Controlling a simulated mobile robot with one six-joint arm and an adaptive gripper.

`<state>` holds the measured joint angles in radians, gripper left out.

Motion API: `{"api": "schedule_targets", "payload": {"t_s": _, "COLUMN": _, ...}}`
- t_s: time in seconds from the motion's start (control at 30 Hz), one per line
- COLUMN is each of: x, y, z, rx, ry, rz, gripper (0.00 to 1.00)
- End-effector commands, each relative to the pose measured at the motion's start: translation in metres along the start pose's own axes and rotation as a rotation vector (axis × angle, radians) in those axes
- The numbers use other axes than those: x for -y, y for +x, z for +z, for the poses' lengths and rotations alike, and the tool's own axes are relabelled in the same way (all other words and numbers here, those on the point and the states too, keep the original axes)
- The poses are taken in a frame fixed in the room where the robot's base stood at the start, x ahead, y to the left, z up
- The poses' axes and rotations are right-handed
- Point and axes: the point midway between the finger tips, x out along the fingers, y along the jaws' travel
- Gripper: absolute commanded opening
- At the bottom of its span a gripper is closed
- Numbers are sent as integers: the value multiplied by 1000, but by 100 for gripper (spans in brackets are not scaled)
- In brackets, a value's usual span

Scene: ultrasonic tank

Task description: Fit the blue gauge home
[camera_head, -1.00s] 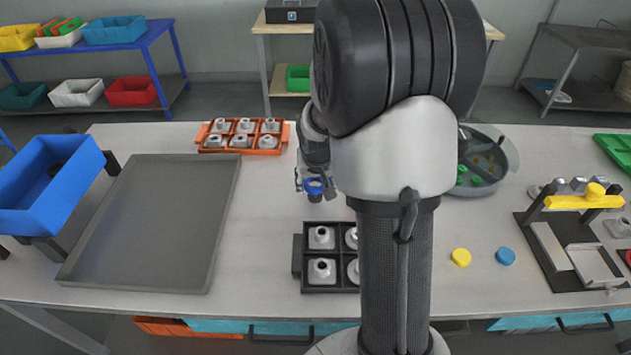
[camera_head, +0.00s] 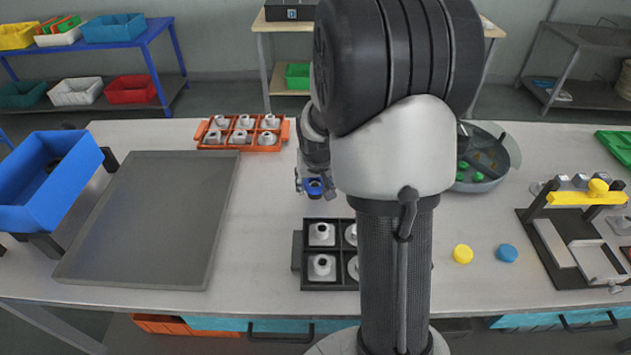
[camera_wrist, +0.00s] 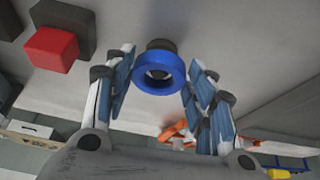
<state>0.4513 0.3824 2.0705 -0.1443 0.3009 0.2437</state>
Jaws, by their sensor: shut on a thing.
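The blue gauge (camera_head: 314,188) is a thick blue ring with a dark part at its far end. My gripper (camera_wrist: 159,68) is shut on it, with the blue-padded fingers on either side of the ring in the wrist view (camera_wrist: 158,88). In the head view my gripper and the gauge hang over the table, behind a black tray (camera_head: 298,262) and in front of an orange tray (camera_head: 200,135). The black tray holds pale metal parts with dark holes in its compartments. My arm hides the right part of that tray. Where the gauge fits cannot be told.
A grey flat tray (camera_head: 150,220) and a blue bin (camera_head: 45,190) lie to the left. A yellow disc (camera_head: 463,254), a blue disc (camera_head: 507,253), a round grey bowl (camera_head: 510,160) and a yellow-handled fixture (camera_head: 575,199) stand to the right.

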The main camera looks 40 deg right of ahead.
Motion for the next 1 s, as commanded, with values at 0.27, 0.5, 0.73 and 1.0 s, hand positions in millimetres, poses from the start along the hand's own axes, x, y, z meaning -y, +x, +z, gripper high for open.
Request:
{"api": "schedule_targets", "payload": {"t_s": 0.27, "x": 0, "y": 4, "z": 1, "rx": -1, "ry": 0, "rz": 0, "gripper": 19}}
{"api": "schedule_targets", "payload": {"t_s": 0.5, "x": 0, "y": 7, "z": 2, "rx": -1, "ry": 0, "rz": 0, "gripper": 19}}
{"api": "schedule_targets", "payload": {"t_s": 0.73, "x": 0, "y": 10, "z": 4, "rx": -1, "ry": 0, "rz": 0, "gripper": 19}}
{"api": "schedule_targets", "payload": {"t_s": 1.0, "x": 0, "y": 14, "z": 5, "rx": -1, "ry": 0, "rz": 0, "gripper": 19}}
